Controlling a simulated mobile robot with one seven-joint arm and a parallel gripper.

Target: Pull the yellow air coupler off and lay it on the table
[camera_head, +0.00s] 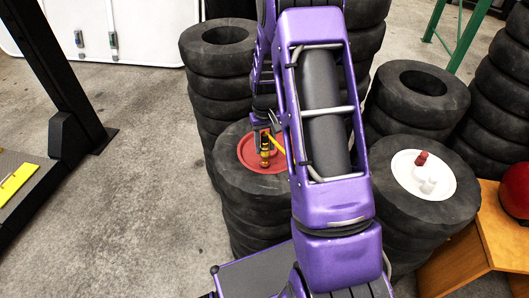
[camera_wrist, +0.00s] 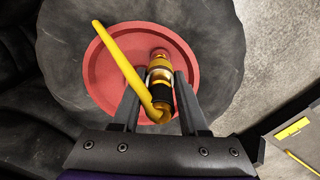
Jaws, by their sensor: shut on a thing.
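The yellow air coupler (camera_wrist: 160,78), a yellow-gold metal body with a dark band, is between the fingers of my gripper (camera_wrist: 162,86) in the wrist view. My gripper is shut on it. A yellow hose-like piece (camera_wrist: 122,62) bends from its near end and reaches up and left over a red round plate (camera_wrist: 174,40). In the head view the coupler (camera_head: 265,157) looks upright over the red plate (camera_head: 250,162), below my gripper (camera_head: 265,133). I cannot tell whether it is still joined to a fitting beneath; its lower end is unclear.
Another tyre stack (camera_head: 425,200) at right bears a white plate (camera_head: 408,185) with a red and a white piece. Taller tyre stacks stand behind. An orange-brown table (camera_head: 465,262) is at lower right. Grey floor is open at left.

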